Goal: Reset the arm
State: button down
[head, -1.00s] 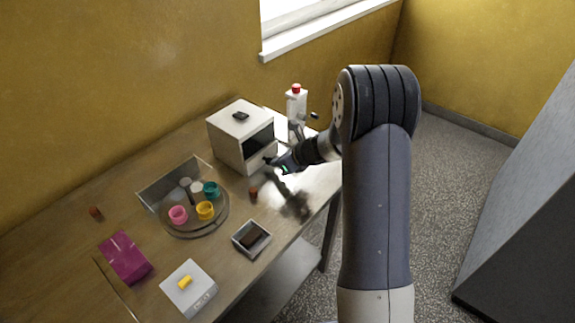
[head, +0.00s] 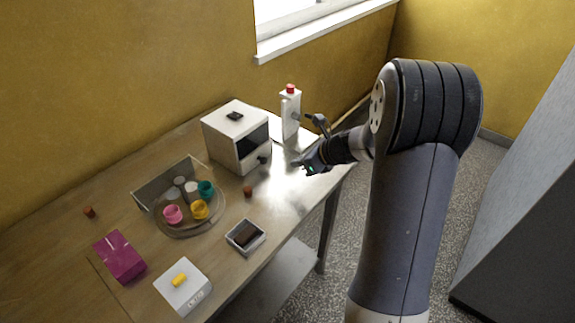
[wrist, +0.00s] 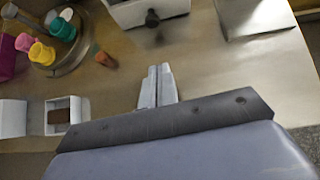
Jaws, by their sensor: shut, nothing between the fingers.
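My gripper (head: 299,164) is at the right end of the wooden table, in front of the white box-shaped machine (head: 226,147) and apart from it. In the wrist view my gripper (wrist: 158,84) has its two fingers together over bare table, holding nothing. The machine's dark knob (wrist: 152,18) shows ahead of the fingertips. The white dispenser with a red cap (head: 290,113) stands behind my gripper at the back right.
A round tray (head: 190,232) holds pink, yellow and teal cups. A small brown cylinder (head: 248,191) stands near the machine.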

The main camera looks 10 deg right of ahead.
jog(key=shift+v, duration=1.25)
jog(key=shift+f, duration=0.1)
jog(key=x, duration=0.9)
jog(key=shift+w+a+p, duration=0.1)
jog(key=shift+a+p, duration=0.05)
jog(key=shift+p, duration=0.15)
jog(key=shift+w+a+f, duration=0.15)
jog(key=shift+w+a, duration=0.4)
jog(key=shift+w, duration=0.05)
jog(key=shift+w+a+f, duration=0.15)
jog(key=shift+w+a, duration=0.45)
jog(key=shift+w, duration=0.05)
jog(key=shift+w+a, duration=0.3)
jog(key=shift+w, duration=0.1)
jog(key=shift+a+r, duration=0.1)
jog(key=shift+r, duration=0.05)
